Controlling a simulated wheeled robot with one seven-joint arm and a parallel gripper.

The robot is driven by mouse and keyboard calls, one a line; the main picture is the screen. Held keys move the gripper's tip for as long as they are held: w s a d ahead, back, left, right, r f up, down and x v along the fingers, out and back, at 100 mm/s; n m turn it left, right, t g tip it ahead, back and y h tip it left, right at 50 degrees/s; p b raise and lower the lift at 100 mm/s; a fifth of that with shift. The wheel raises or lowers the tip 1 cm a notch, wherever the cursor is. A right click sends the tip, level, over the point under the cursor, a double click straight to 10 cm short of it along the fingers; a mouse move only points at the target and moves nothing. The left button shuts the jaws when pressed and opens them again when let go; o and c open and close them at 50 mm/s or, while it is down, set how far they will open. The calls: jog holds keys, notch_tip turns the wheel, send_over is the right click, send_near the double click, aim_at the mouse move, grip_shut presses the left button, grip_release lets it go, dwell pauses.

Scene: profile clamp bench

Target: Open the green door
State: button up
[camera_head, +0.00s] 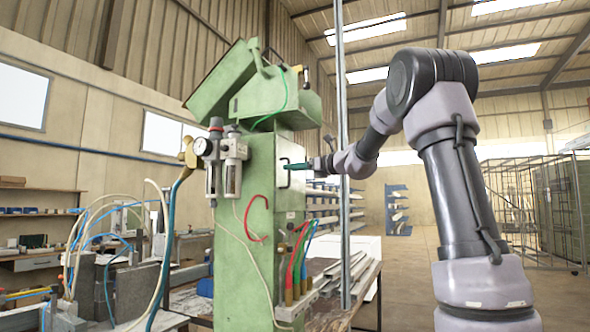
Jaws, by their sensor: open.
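A tall pale green machine column (245,210) stands in the middle of the camera_head view. The green door (290,155) appears to be the flat panel on the column's right-hand face and looks closed. A dark green bar, possibly its handle (297,167), sticks out from it. My gripper (310,165) is at the end of the arm reaching in from the right, close to this bar. The gripper is open; its fingers are small and partly merge with the bar, so I cannot tell whether they touch or surround it.
A pressure gauge (203,147) and air filter units hang on the column's left. Red, green and blue hoses (298,258) run low on its right. A thin metal post (342,150) stands beside my arm. Metal profiles (350,275) lie on the bench. Open floor lies behind right.

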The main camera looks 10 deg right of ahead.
jog(key=shift+a, duration=0.1)
grip_shut()
dwell(1.4)
